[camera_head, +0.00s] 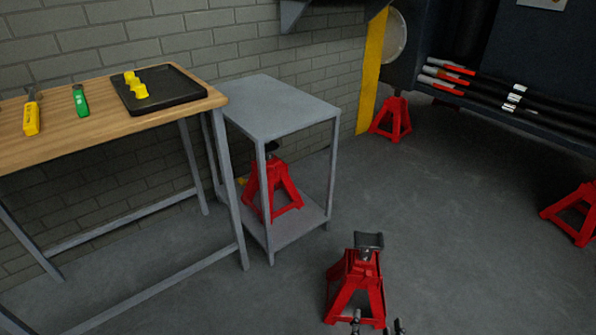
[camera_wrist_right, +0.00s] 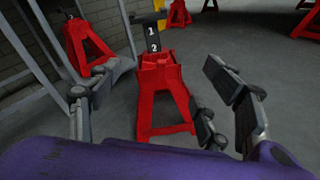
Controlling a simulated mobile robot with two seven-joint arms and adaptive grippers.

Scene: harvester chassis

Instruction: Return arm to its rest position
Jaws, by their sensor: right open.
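My right gripper (camera_head: 378,326) shows only by its fingertips at the bottom edge of the head view, in front of a red jack stand (camera_head: 354,287). In the right wrist view my right gripper (camera_wrist_right: 158,75) is open, its fingers wide apart. The same red stand (camera_wrist_right: 163,100) appears upright on the floor between and beyond them, with a dark post marked 1 and 2. Nothing is held. Whether a finger touches the stand cannot be told. My left gripper is in neither view.
A grey shelf table (camera_head: 285,104) holds another red stand (camera_head: 272,190) on its lower shelf. A wooden workbench (camera_head: 60,147) with tools and a black tray (camera_head: 185,97) is at left. More red stands (camera_head: 392,120) are near the dark chassis. The middle-right floor is clear.

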